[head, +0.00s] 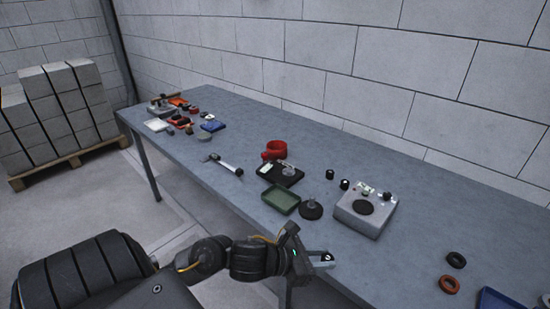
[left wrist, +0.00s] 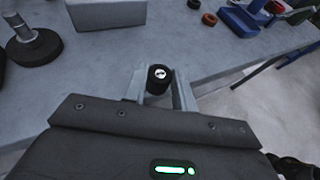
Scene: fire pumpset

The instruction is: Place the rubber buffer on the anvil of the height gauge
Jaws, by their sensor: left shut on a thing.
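My left gripper (head: 328,258) is at the front edge of the table, below the grey box-shaped device. It is shut on a small black cylindrical rubber buffer (left wrist: 158,80) with a bright metal stud or hole in its end, held between the two fingers in the left wrist view. The grey device (head: 380,222) has a round black disc on its top and looks like the height gauge with its anvil. Its lower part shows in the left wrist view (left wrist: 107,15). The disc appears bare. My right gripper is not in view.
A black round foot with a metal stud (head: 311,210) stands left of the device, beside a green tray (head: 280,200). Two small black cylinders (head: 330,173) stand behind.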

